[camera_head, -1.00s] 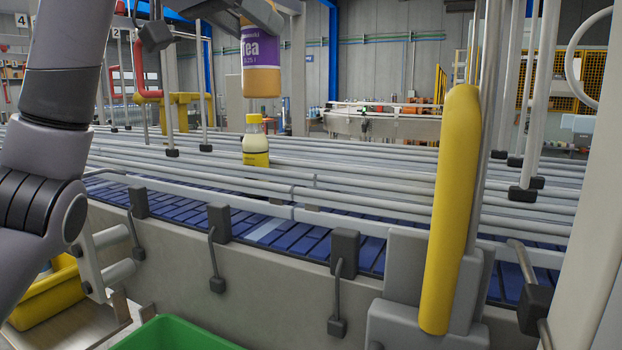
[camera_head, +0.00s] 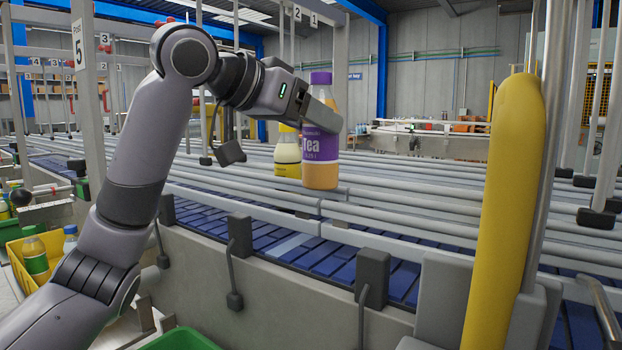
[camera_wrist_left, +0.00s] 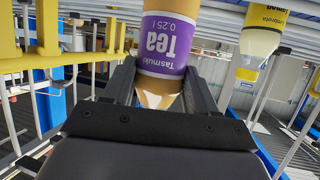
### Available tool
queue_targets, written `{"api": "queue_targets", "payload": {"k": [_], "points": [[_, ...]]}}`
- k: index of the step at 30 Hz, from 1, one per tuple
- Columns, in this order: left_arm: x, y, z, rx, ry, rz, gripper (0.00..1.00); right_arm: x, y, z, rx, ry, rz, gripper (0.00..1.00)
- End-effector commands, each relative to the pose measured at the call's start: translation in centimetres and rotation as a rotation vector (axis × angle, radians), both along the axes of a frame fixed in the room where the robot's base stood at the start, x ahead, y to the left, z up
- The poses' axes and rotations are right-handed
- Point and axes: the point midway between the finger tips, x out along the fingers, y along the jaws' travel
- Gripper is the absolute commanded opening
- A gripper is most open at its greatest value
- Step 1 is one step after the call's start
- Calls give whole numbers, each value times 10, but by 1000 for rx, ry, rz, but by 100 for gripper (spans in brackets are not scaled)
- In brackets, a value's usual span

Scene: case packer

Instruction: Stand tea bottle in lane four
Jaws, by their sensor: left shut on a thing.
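The tea bottle (camera_head: 320,143), with amber contents, a purple label and a purple cap, is upright in my left gripper (camera_head: 322,122) above the conveyor lanes. The lanes (camera_head: 410,210) are long grey rails over a blue slatted belt (camera_head: 300,262). A second bottle, pale with a yellow label (camera_head: 287,155), stands among the rails just behind and left of the tea bottle. It also shows in the left wrist view (camera_wrist_left: 263,32). My right gripper is not in view.
A thick yellow post (camera_head: 505,215) rises at the right front. Yellow bins (camera_head: 28,262) with bottles stand at the lower left, and a green bin (camera_head: 180,340) at the bottom. Number signs (camera_head: 79,45) hang on frames at the upper left. Rails right of the bottle look clear.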

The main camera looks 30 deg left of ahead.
Motion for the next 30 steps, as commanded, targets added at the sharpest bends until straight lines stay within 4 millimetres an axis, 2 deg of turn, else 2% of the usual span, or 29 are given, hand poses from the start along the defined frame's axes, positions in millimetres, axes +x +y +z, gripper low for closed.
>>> {"api": "queue_targets", "payload": {"k": [1,3,10,17,30], "points": [[0,1,-13,0,-1,1,3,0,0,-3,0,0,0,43],[0,1,-23,0,-2,1,3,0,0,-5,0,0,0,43],[0,0,-40,-1,-5,1,3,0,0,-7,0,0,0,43],[0,0,-70,-1,-3,0,3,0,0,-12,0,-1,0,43],[0,0,-77,-1,-4,0,3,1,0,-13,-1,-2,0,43]]}}
